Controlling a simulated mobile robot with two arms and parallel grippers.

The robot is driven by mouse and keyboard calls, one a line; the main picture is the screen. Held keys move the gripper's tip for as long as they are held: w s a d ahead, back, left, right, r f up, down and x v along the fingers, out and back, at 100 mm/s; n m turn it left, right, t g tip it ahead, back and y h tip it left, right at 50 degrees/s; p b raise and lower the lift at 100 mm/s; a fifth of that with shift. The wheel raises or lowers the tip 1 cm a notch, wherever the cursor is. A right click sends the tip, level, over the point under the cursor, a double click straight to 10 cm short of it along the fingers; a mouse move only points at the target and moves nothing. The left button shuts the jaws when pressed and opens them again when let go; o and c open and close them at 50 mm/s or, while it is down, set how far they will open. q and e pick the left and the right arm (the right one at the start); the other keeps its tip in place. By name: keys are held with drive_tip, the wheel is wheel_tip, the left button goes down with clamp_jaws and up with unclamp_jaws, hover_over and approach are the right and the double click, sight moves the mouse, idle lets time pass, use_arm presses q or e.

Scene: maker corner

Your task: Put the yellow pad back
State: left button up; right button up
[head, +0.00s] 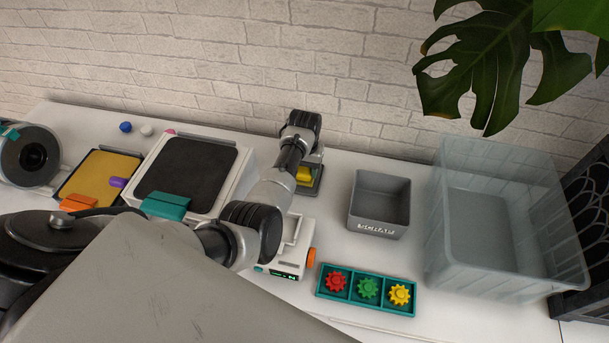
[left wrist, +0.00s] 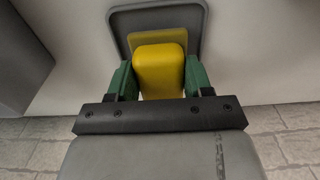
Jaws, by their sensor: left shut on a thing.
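My left gripper (head: 306,172) reaches to the back of the table, and its green fingers (left wrist: 158,80) are shut on a yellow block-like pad (left wrist: 160,70). In the head view only a bit of the yellow pad (head: 303,173) shows beneath the wrist. A flat yellow part (left wrist: 203,88) shows behind the block, over a grey dark-rimmed holder (left wrist: 155,17). I cannot tell whether the pad touches the holder. My right gripper is not in view.
A small grey bin (head: 380,202) stands right of the gripper, and a large clear tub (head: 505,225) further right. A gear tray (head: 367,305) lies in front. A white device with a dark top (head: 187,172) and a yellow panel (head: 101,176) are left. A brick wall (head: 250,60) closes the back.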

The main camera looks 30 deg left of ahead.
use_arm(q)
drive_tip(key=shift+f, duration=0.2)
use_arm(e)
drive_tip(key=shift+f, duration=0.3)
use_arm(q)
drive_tip(key=shift+f, duration=0.15)
drive_tip(key=shift+f, duration=0.15)
drive_tip(key=o, duration=0.8)
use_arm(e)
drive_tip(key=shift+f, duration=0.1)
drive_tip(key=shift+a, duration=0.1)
use_arm(q)
drive_tip(key=shift+r, duration=0.6)
wheel_tip(320, 180, up, 11)
drive_tip(key=shift+r, duration=0.2)
